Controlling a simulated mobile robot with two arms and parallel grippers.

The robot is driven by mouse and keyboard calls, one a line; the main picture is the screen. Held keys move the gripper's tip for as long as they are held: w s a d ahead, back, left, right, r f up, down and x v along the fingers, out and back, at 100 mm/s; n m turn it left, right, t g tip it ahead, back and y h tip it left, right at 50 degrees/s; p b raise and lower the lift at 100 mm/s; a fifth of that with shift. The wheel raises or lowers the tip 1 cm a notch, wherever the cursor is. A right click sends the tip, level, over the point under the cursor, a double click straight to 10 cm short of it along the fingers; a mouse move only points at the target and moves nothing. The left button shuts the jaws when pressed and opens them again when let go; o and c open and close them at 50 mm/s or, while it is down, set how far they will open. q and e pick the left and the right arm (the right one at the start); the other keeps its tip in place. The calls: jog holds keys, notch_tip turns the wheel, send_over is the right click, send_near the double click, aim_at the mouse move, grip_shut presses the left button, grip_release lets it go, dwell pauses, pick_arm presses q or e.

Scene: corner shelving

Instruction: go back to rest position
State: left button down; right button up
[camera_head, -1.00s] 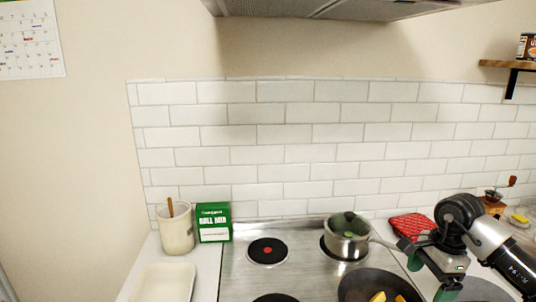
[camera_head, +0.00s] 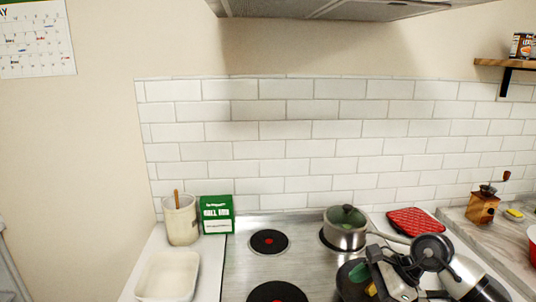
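My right arm comes in from the lower right, and its gripper (camera_head: 384,272) is over the dark pan (camera_head: 349,279) on the front right of the stove. The gripper's fingers are partly hidden, so I cannot tell whether it is open or shut. A yellow piece (camera_head: 371,289) shows in the pan, partly covered by the gripper. My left gripper is not in view.
A lidded steel pot (camera_head: 345,236) stands on the back right burner, behind my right gripper. A green box (camera_head: 217,214), a utensil crock (camera_head: 181,219) and a white tray (camera_head: 168,276) are at left. A red mitt (camera_head: 414,221) and a coffee grinder (camera_head: 482,206) are at right.

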jog(key=s+a+r+m+t+y, duration=0.1)
jog(key=a+r+m+t+y, duration=0.1)
jog(key=a+m+y, duration=0.3)
jog(key=s+a+r+m+t+y, duration=0.2)
jog(key=a+r+y, duration=0.15)
jog(key=a, duration=0.35)
jog(key=s+d+f+n+t+h, duration=0.2)
jog(key=d+f+n+t+h, duration=0.3)
jog(key=n, duration=0.6)
jog(key=s+d+f+n+t+h, duration=0.1)
jog(key=s+d+f+n+h, duration=0.15)
jog(key=n+h, duration=0.6)
jog(key=s+d+f+n+t+h, duration=0.25)
jog(key=d+f+n+h, duration=0.2)
jog(key=n, duration=0.95)
jog(key=s+f+m+g+y, duration=0.1)
jog(key=s+f+m+g, duration=0.35)
jog(key=s, duration=0.45)
jog(key=s+f+m+g+y, duration=0.1)
jog(key=s+f+m+g, duration=0.2)
jog(key=s+f+g, duration=0.45)
notch_tip(320, 180, down, 23)
jog(key=s, duration=0.1)
jog(key=s+d+f+n, duration=0.1)
jog(key=s+d+f, duration=0.2)
jog(key=s+f, duration=1.4)
jog(key=shift+d+f+g+b, duration=0.15)
jog(key=shift+f+g+b, duration=0.15)
jog(key=shift+g+b, duration=0.15)
